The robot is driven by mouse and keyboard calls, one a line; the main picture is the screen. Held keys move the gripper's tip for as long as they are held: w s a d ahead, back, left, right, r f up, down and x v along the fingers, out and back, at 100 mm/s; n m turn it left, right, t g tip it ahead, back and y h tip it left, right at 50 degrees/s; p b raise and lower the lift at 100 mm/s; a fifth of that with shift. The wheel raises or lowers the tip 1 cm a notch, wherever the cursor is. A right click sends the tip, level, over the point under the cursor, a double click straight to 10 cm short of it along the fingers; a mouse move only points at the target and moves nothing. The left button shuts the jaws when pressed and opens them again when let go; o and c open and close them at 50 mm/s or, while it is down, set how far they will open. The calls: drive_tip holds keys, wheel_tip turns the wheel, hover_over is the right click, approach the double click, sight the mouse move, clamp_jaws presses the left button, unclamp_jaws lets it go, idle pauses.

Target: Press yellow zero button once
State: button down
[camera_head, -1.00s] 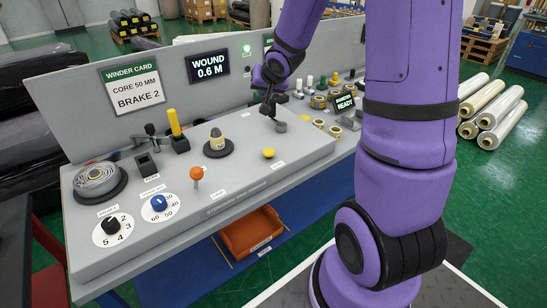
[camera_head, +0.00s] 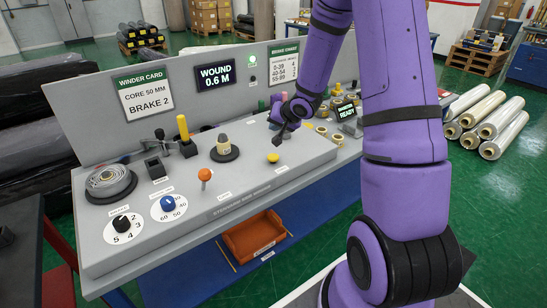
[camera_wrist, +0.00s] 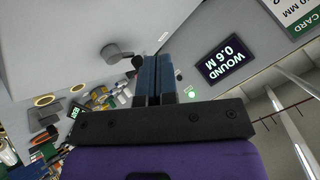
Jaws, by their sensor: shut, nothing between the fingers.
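The yellow button (camera_head: 273,157) is a small round cap on the sloped grey console (camera_head: 240,180), near its front right. Its label is too small to read. The wound display (camera_head: 215,74) reads 0.6 M. My gripper (camera_head: 278,141) is shut and empty, low over the console just behind the yellow button; a small gap shows between them in the head view. The yellow button is not visible in the wrist view.
Blue and black dials sit at front left. Small rolls and a ready display (camera_head: 345,111) lie to the right.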

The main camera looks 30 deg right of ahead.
sight(275, 156)
drive_tip(key=shift+f, duration=4.4)
drive_tip(key=shift+f, duration=0.1)
drive_tip(key=shift+f, duration=0.3)
drive_tip(key=shift+f, duration=0.9)
drive_tip(key=shift+r, duration=1.3)
drive_tip(key=shift+r, duration=0.1)
drive_tip(key=shift+r, duration=2.45)
